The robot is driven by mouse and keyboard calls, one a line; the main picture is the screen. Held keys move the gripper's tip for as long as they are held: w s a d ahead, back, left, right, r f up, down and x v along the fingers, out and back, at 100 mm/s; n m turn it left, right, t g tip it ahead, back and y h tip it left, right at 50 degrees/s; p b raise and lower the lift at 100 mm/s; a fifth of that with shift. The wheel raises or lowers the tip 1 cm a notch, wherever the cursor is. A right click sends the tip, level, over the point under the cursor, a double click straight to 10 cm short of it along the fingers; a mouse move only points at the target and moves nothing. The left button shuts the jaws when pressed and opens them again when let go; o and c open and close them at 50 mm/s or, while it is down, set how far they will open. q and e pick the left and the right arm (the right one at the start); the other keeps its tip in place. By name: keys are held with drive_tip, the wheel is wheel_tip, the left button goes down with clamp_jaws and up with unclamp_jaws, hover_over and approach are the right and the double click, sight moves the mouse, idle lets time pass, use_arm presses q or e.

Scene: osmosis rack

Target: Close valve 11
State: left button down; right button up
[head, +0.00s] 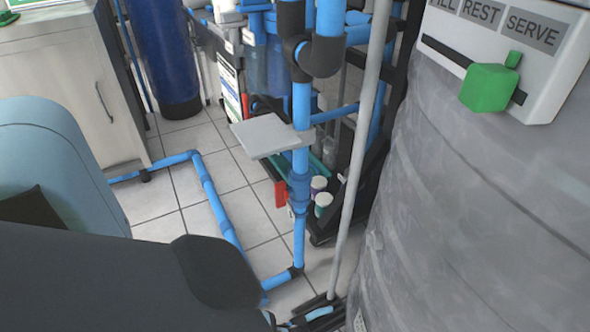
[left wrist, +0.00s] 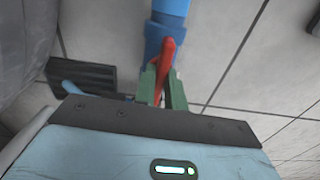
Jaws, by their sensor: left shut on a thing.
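In the left wrist view, a red valve handle (left wrist: 167,62) sits on a blue pipe fitting (left wrist: 158,38). The green fingers of my left gripper (left wrist: 163,90) are on either side of the handle's near end and shut on it. No valve number is readable, so I cannot tell whether this is valve 11. In the head view, my dark left arm covers the lower left, and the gripper and this handle are hidden. Another red valve handle (head: 281,193) shows on a vertical blue pipe (head: 301,105). My right gripper is not in view.
A large grey wrapped tank (head: 470,190) with a green selector knob (head: 488,88) fills the right. A grey pole (head: 357,150) stands beside it. A grey plate (head: 270,135) juts from the pipe. A white cabinet (head: 80,85) stands left. Blue pipe (head: 212,195) runs along the tiled floor.

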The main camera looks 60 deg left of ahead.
use_arm(q)
drive_tip(key=shift+d+r+m+p, duration=0.15)
drive_tip(key=shift+m+p, duration=0.95)
drive_tip(key=shift+p, duration=0.15)
drive_tip(key=shift+m+p, duration=0.45)
drive_tip(key=shift+m, duration=0.75)
drive_tip(key=m, duration=0.5)
drive_tip(key=shift+m+p, duration=0.3)
drive_tip(key=m, duration=0.4)
drive_tip(key=shift+m, duration=1.6)
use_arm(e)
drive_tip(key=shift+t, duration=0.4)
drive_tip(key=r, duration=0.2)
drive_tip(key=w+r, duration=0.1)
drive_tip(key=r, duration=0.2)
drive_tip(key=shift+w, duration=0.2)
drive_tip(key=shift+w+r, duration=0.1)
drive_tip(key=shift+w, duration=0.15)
